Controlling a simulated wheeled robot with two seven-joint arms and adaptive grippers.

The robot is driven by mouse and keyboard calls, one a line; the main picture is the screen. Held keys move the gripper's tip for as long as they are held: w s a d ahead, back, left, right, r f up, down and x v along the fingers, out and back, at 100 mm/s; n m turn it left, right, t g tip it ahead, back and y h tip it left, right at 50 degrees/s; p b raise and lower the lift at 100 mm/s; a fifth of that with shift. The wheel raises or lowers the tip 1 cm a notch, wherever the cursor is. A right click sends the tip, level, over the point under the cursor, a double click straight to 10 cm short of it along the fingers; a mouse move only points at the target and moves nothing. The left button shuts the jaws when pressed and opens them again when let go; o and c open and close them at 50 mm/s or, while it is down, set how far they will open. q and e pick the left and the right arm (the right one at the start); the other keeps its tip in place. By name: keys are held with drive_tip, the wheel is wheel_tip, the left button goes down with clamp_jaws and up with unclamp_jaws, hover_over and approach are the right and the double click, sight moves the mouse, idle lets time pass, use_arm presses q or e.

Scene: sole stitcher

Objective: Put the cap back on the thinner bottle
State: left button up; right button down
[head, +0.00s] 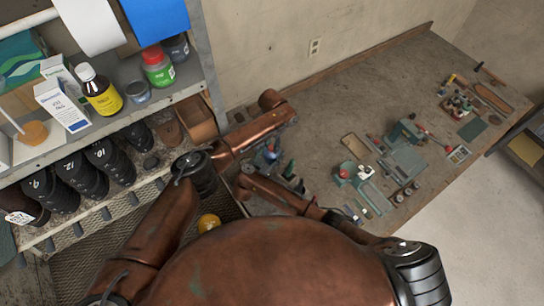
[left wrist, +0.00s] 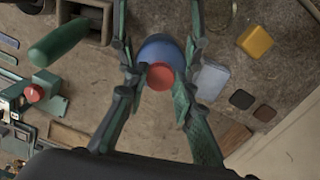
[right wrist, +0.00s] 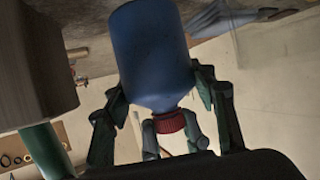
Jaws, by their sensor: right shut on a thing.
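The blue bottle (right wrist: 152,50) has a red cap (right wrist: 170,122) at its neck. My right gripper (right wrist: 162,88) is shut on the bottle's body, with a finger on each side. In the left wrist view the bottle (left wrist: 160,48) shows from its cap end, the red cap (left wrist: 160,76) facing that camera. My left gripper (left wrist: 160,80) has its fingers on either side of the cap, apart, with small gaps showing. In the head view the blue bottle (head: 271,153) is small and partly hidden by my arms, and the fingers are unclear.
A green-handled tool (left wrist: 60,42) stands in a holder beside the grippers. A yellow block (left wrist: 255,41) lies on the bench. The shelf (head: 150,103) at left carries bottles and boxes. Tools and fittings cover parts of the bench (head: 335,105); its back area is clear.

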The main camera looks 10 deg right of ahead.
use_arm(q)
drive_tip(key=o, duration=0.5)
drive_tip(key=shift+c, duration=0.2)
wheel_tip(320, 180, up, 12)
idle(0.4)
use_arm(e)
drive_tip(key=c, duration=0.8)
unclamp_jaws()
drive_tip(key=shift+a, duration=0.1)
drive_tip(key=v, duration=1.2)
